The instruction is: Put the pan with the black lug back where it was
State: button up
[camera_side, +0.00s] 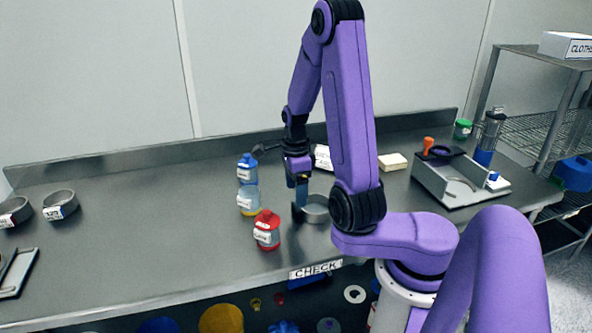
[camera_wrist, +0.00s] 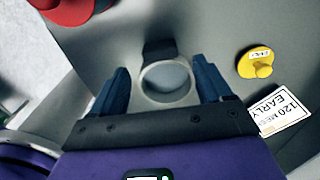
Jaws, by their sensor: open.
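The pan with the black lug is a round metal pan (camera_side: 317,209) standing on the steel bench, partly hidden behind my arm. In the wrist view the pan (camera_wrist: 167,82) lies between my two blue fingers, with its black lug (camera_wrist: 160,50) at the far side. My gripper (camera_wrist: 162,72) is open, with a finger on each side of the pan and a visible gap to it. In the side view my gripper (camera_side: 300,192) points down at the pan; I cannot tell its exact height above the bench.
A red-capped bottle (camera_side: 267,232) and a blue-topped bottle (camera_side: 248,185) stand left of the pan. Ring sieves (camera_side: 60,206) stand far left. A metal sifter frame (camera_side: 460,184) is at right. A yellow knobbed piece (camera_wrist: 258,63) and a "120 MESH EARLY" card (camera_wrist: 282,110) lie near.

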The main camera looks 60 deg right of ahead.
notch_tip(320, 180, up, 5)
jog(key=w+a+r+n, duration=0.1)
jog(key=a+r+n, duration=0.2)
jog(key=a+n, duration=1.35)
jog(key=s+a+r+n, duration=0.1)
jog(key=s+n, duration=1.6)
jog(key=n, duration=0.6)
jog(key=shift+s+y, duration=0.3)
jog(key=shift+s, duration=0.1)
